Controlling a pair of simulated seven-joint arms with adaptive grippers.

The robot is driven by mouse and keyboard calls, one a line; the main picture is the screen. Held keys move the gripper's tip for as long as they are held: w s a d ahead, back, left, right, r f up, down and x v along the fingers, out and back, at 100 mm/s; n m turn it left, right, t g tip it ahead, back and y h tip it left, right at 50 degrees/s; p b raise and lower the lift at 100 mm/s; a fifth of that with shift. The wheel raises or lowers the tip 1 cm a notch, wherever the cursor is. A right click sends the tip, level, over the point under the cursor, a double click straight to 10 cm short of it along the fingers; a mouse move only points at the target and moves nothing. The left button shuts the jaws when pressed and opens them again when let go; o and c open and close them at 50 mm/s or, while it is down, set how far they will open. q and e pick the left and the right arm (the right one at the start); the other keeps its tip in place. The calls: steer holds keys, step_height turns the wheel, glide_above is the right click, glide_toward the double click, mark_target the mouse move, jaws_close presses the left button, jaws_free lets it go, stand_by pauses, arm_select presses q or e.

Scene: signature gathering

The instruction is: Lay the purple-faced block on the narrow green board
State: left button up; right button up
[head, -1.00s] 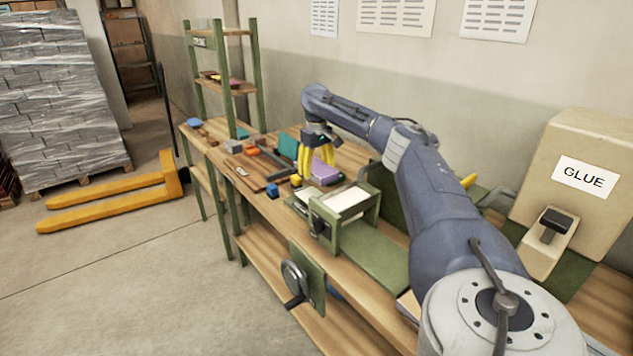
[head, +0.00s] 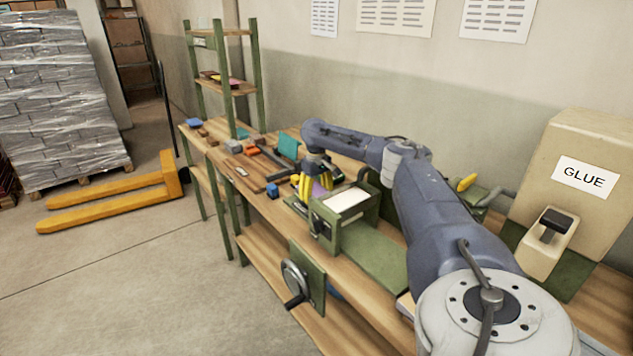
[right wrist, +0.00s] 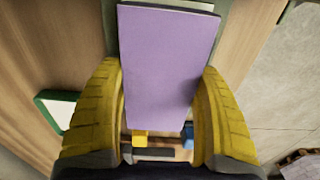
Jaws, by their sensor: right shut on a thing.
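The purple-faced block (head: 318,190) is between the yellow fingers of my right gripper (head: 308,187), beside the green press on the workbench. In the right wrist view its flat purple face (right wrist: 170,60) fills the middle, and my right gripper (right wrist: 165,115) is shut on its sides. A narrow green board (head: 296,205) shows in part just left of the press, close to the gripper. A greenish edge (right wrist: 205,5) shows past the block's far end. I cannot tell whether block and board touch. My left gripper is not in view.
The green press (head: 345,205) with a white sheet on top stands right beside the gripper. A blue cube (head: 272,189) lies to its left. Wooden boards and several small parts cover the bench behind. A glue dispenser (head: 575,190) stands at the right.

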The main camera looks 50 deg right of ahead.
mark_target(316, 192)
steer(key=shift+f, duration=0.1)
steer(key=o, duration=1.3)
steer(key=shift+o, duration=0.2)
step_height(316, 192, up, 12)
